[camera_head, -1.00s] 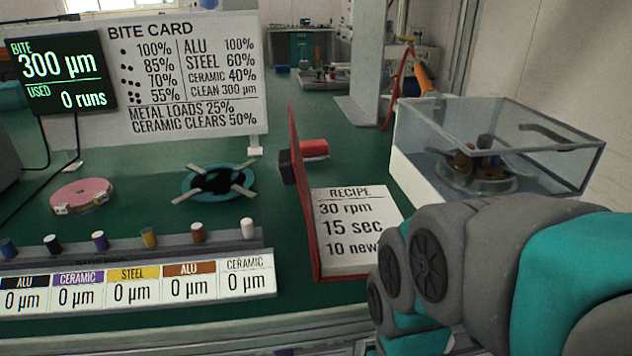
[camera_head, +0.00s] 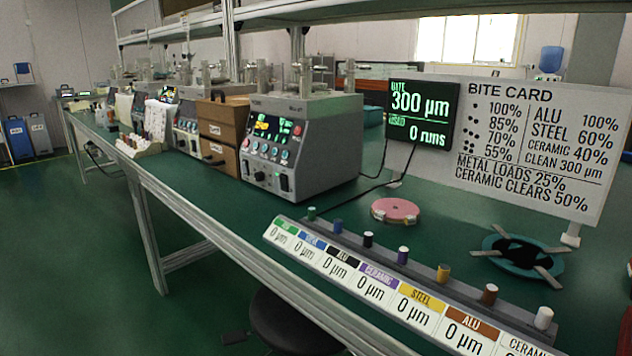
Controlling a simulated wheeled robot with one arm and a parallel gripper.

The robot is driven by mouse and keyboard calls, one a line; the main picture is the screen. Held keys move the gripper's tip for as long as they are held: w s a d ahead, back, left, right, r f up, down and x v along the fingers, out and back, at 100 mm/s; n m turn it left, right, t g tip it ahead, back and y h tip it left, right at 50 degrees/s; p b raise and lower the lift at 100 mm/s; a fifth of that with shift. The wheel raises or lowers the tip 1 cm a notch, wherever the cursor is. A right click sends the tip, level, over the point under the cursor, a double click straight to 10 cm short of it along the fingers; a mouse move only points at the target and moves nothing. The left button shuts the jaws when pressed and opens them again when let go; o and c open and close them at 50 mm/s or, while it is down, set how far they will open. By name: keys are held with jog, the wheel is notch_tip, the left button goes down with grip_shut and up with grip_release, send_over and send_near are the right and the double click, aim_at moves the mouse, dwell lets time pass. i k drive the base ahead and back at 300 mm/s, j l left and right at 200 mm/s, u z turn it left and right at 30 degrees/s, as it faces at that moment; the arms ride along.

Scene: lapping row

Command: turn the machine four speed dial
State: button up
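The nearest lapping machine (camera_head: 318,150) is a grey box on the green bench, left of the bite display. Its sloped front panel has a lit screen (camera_head: 267,127), rows of small coloured buttons and black knobs (camera_head: 284,183) low down. The marking on its top edge is too small to read. A second grey machine (camera_head: 187,138) stands farther left, partly hidden by a wooden drawer box. More machines recede behind it. I cannot tell which one is machine four or read a speed dial label. My gripper is not in view.
The wooden drawer box (camera_head: 221,127) stands between two machines. A labelled rack (camera_head: 405,303) with several small cylinders runs along the bench front. A pink disc (camera_head: 396,210) and a teal ring (camera_head: 520,258) lie behind it. A black stool (camera_head: 290,325) is below.

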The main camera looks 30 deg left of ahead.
aim_at(259, 176)
jog(key=u, duration=2.25)
